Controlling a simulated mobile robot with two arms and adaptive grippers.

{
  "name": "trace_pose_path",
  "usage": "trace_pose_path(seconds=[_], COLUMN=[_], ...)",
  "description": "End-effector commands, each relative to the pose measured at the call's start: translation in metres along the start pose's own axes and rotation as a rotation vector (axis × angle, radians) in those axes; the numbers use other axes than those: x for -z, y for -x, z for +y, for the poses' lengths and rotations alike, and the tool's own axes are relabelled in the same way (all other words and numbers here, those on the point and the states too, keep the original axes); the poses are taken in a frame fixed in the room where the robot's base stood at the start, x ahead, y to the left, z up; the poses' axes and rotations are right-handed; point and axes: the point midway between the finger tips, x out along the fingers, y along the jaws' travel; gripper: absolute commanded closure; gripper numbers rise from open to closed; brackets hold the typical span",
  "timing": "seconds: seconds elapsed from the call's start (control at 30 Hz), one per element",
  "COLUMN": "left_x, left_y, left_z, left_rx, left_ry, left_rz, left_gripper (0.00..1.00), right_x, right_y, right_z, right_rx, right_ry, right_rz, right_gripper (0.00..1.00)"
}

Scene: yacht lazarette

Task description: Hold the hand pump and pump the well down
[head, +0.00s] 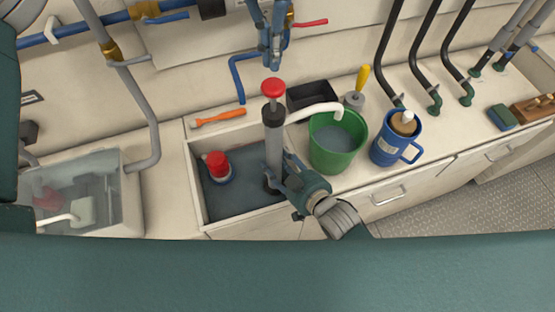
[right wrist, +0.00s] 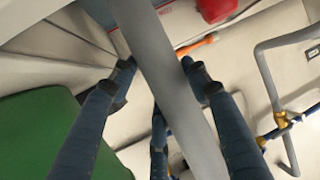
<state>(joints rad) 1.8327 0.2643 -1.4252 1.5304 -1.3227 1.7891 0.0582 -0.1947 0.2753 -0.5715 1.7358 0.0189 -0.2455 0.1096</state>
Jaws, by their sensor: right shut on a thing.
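The hand pump (head: 274,145) stands upright in the open well (head: 250,222), with a grey barrel, a red knob on top and a white spout reaching right over the green bucket (head: 335,165). My right gripper (head: 283,172) is shut around the lower barrel; in the right wrist view its fingers (right wrist: 160,80) sit either side of the grey barrel (right wrist: 165,70). My left gripper (head: 272,66) points down just above the red knob. Its fingertips are together and hold nothing. Grey-blue water shows in the well, with a red-topped float switch (head: 218,167) at its left.
A black tray (head: 311,95), a yellow-handled tool (head: 361,82) and a blue jug (head: 396,140) stand around the bucket. An orange tool (head: 218,118) lies behind the well. A clear box (head: 85,165) is at left. Pipes and black hoses (head: 418,55) line the back.

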Motion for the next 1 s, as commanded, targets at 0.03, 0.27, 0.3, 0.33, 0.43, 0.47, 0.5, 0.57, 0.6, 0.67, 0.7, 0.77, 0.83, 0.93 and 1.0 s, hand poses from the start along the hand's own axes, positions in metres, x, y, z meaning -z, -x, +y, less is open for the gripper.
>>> trace_pose_path(seconds=[0.03,0.27,0.3,0.33,0.43,0.47,0.5,0.57,0.6,0.67,0.7,0.77,0.83,0.93,1.0], left_x=[0.0,0.0,0.0,0.0,0.0,0.0,0.0,0.0,0.0,0.0,0.0,0.0,0.0,0.0,0.0], left_y=[0.003,0.005,0.005,0.005,0.005,0.005,0.005,0.005,0.005,0.005,0.005,0.005,0.005,0.005,0.005], left_z=[0.0,0.0,0.0,0.0,0.0,0.0,0.0,0.0,0.0,0.0,0.0,0.0,0.0,0.0,0.0], left_rx=[0.0,0.001,0.001,0.001,0.001,0.001,0.001,0.001,0.001,0.001,0.001,0.001,0.001,0.001,0.001], left_ry=[0.0,0.0,0.0,0.0,0.0,0.0,0.0,0.0,0.0,0.0,0.0,0.0,0.0,0.001,0.0], left_rz=[-0.001,0.0,0.0,0.0,0.0,0.0,0.0,0.0,0.0,0.0,0.0,0.0,0.0,0.0,0.0], left_gripper=[1.0,1.0,1.0,1.0,1.0,1.0,1.0,1.0,1.0,1.0,1.0,1.0,1.0,1.0,1.0], right_x=[0.001,0.001,0.001,0.001,0.001,0.001,0.001,0.0,0.0,0.0,0.0,0.0,-0.001,-0.001,-0.002], right_y=[0.0,0.0,0.0,0.0,0.0,0.0,0.0,0.0,0.0,0.0,0.001,0.004,0.011,0.028,0.043], right_z=[0.0,0.0,0.0,0.0,0.0,0.0,0.0,0.0,0.0,0.0,0.0,0.0,0.0,0.0,0.0], right_rx=[0.0,0.0,0.0,0.0,0.0,0.0,0.0,0.0,0.0,0.0,0.0,0.0,0.0,0.001,0.0], right_ry=[-0.001,-0.001,-0.001,-0.001,-0.001,-0.001,-0.001,-0.001,0.0,0.0,0.0,0.0,0.0,0.0,-0.001], right_rz=[0.002,0.002,0.002,0.002,0.002,0.001,0.001,0.001,0.001,0.0,0.0,0.0,-0.001,-0.002,-0.004], right_gripper=[0.9,0.9,0.52,0.46,0.31,0.31,0.31,0.31,0.31,0.31,0.31,0.31,0.31,0.31,0.31])
